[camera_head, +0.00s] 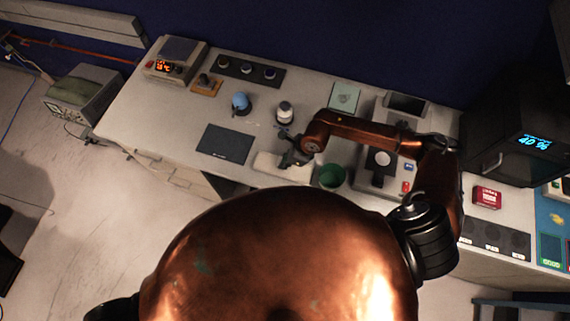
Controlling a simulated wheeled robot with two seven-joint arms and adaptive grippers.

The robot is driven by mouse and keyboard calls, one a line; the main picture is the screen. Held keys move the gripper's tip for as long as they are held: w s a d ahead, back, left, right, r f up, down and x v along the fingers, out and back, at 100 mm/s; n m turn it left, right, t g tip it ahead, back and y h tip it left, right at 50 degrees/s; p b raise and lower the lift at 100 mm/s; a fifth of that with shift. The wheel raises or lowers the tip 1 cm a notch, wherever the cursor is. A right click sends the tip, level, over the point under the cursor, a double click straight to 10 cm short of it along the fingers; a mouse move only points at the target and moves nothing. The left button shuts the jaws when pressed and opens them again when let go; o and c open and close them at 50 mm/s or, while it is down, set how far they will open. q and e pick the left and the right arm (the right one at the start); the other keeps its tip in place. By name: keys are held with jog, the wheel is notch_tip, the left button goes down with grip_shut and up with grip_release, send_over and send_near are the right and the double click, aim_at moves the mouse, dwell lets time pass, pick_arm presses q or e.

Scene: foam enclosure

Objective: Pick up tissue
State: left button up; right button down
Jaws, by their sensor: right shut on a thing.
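A pale, flat, whitish thing that looks like the tissue (270,167) lies at the front edge of the bench, below the dark mat. My right gripper (289,158) reaches down over its right part from the copper-coloured right arm. The gripper is shut on the tissue, as far as this small view shows. The fingertips are small and dark, and they hide part of the tissue. I cannot tell whether the tissue is lifted off the bench. My left gripper is not in view.
Close by are a green cup (330,176), a dark mat (226,143), a white-and-black bottle (284,112) and a blue round item (240,102). A scale-like device (381,165) stands to the right, partly behind my arm. The bench's left front (145,130) is clear.

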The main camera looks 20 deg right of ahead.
jog(key=s+a+r+b, duration=0.1)
jog(key=s+r+b, duration=0.3)
jog(key=s+r, duration=0.7)
jog(key=shift+s+r, duration=0.3)
jog(key=shift+s, duration=1.2)
jog(key=shift+a, duration=0.1)
jog(key=c, duration=0.6)
grip_release()
jog(key=shift+c, duration=0.2)
